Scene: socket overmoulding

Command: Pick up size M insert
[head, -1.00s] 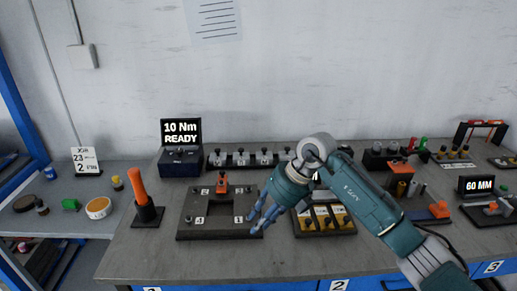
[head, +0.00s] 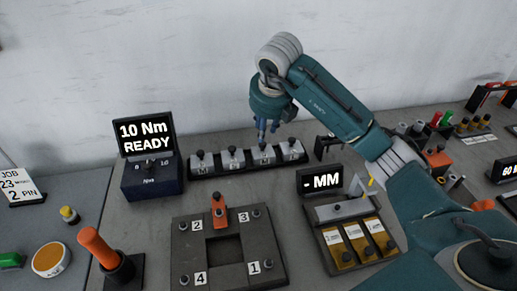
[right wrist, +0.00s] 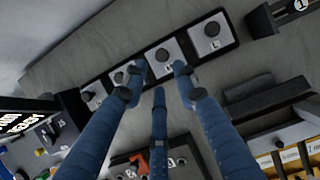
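A black rack (head: 222,171) near the wall holds a row of grey insert blocks with dark knobs. The third block from the left (head: 267,157), apparently the size M insert, stands in it; its small label is hard to read. It also shows in the right wrist view (right wrist: 165,63). My left gripper is in neither current view.
A dark fixture with numbered corners (head: 188,245) stands in front of the rack. A "10 Nm READY" box (head: 152,178) is left of it.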

